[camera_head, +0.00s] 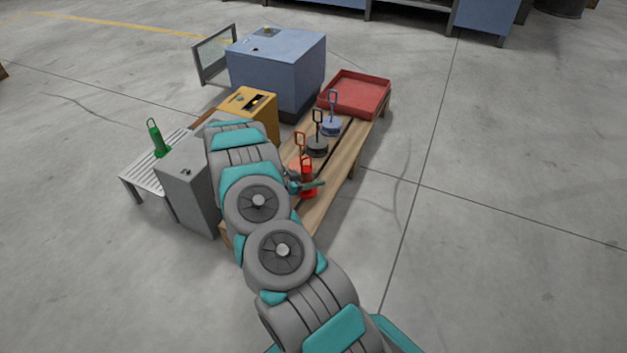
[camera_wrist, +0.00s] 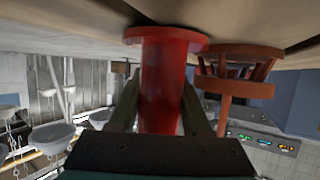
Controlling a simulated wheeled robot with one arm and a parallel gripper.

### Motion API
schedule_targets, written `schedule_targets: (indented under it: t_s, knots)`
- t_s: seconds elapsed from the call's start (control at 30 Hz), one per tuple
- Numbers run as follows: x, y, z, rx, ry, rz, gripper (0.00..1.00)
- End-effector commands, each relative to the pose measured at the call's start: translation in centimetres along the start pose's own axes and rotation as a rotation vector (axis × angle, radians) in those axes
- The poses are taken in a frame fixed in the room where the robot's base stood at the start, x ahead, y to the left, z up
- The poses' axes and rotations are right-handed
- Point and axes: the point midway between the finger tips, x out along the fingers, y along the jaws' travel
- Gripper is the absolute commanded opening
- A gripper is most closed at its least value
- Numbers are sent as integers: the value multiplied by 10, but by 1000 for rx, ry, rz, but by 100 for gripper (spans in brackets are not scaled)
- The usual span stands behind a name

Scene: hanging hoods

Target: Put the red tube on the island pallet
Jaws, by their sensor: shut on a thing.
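The red tube (camera_head: 308,183) is upright at the near part of the slatted wooden platform (camera_head: 352,150). My gripper (camera_head: 302,186) is shut around the tube's body from the side. In the wrist view, which looks upside down, the red tube (camera_wrist: 163,85) stands between my two fingers (camera_wrist: 162,105). Its wide flange is at the wood surface (camera_wrist: 240,15); I cannot tell whether it touches or hovers just above. My arm hides part of the platform's near left side. Which platform is the island pallet is not marked.
An orange handled piece (camera_head: 299,150) is close beside the tube, then a black one (camera_head: 317,146) and a blue one (camera_head: 331,127). A red tray (camera_head: 357,92) sits at the far end. A green tube (camera_head: 157,140) stands on a metal slatted bench (camera_head: 140,167). Floor at right is clear.

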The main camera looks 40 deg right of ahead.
Motion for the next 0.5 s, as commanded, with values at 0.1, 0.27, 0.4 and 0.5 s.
schedule_targets:
  t_s: [0.1,0.27,0.4,0.5]
  knots:
    - [0,-1,0,2,1,-1,0]
    - [0,-1,0,3,0,-1,0]
    - [1,-1,2,3,0,-1,51]
    - [1,-1,2,3,0,-1,60]
